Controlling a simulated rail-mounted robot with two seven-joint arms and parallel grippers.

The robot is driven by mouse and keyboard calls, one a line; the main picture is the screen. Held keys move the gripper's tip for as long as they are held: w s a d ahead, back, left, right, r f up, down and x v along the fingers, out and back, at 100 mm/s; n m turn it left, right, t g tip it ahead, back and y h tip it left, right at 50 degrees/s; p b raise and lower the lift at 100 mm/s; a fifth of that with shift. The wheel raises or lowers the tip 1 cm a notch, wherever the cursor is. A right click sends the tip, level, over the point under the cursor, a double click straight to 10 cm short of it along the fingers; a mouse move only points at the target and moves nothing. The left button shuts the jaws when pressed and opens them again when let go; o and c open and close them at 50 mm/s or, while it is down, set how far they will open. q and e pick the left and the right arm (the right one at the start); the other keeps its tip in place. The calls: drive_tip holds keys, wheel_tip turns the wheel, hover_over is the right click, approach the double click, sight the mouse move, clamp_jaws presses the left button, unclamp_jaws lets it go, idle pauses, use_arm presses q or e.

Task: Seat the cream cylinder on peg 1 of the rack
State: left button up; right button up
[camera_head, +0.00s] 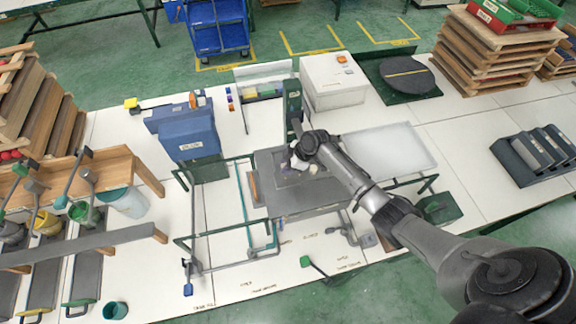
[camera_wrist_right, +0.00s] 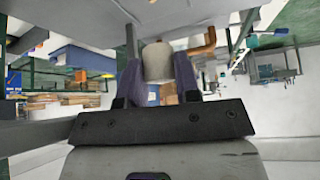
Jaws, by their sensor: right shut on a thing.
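My right gripper (camera_head: 301,163) is over the dark grey plate (camera_head: 290,200) in the middle of the bench. In the right wrist view its two purple-grey fingers are shut on the cream cylinder (camera_wrist_right: 157,62), one on each side of it. In the head view my wrist hides most of the cylinder. No rack peg can be made out clearly, and I cannot tell whether the cylinder touches anything below it. My left gripper is not in view.
A blue machine (camera_head: 187,133) stands left of the plate, with green and grey pipe frames between. A white box (camera_head: 333,81) and a dark turntable (camera_head: 407,76) are behind. A pale tray (camera_head: 387,150) lies to the right. A wooden stand (camera_head: 120,168) with cups is at left.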

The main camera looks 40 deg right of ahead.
drive_tip(key=shift+s+f+b, duration=0.25)
drive_tip(key=shift+f+b, duration=0.5)
drive_tip(key=shift+f, duration=0.35)
drive_tip(key=shift+s+f+b, duration=0.25)
drive_tip(key=shift+f+b, duration=0.45)
drive_tip(key=shift+f, duration=0.4)
drive_tip(key=shift+w+a+f, duration=0.1)
drive_tip(key=shift+w, duration=0.25)
drive_tip(key=shift+w+f+b, duration=0.1)
drive_tip(key=shift+f+b, duration=0.05)
drive_tip(key=shift+b, duration=0.25)
drive_tip(key=shift+f, duration=0.1)
drive_tip(key=shift+r, duration=0.2)
drive_tip(key=shift+w+r, duration=0.1)
drive_tip(key=shift+f, duration=0.3)
drive_tip(key=shift+f+b, duration=0.15)
drive_tip(key=shift+b, duration=0.2)
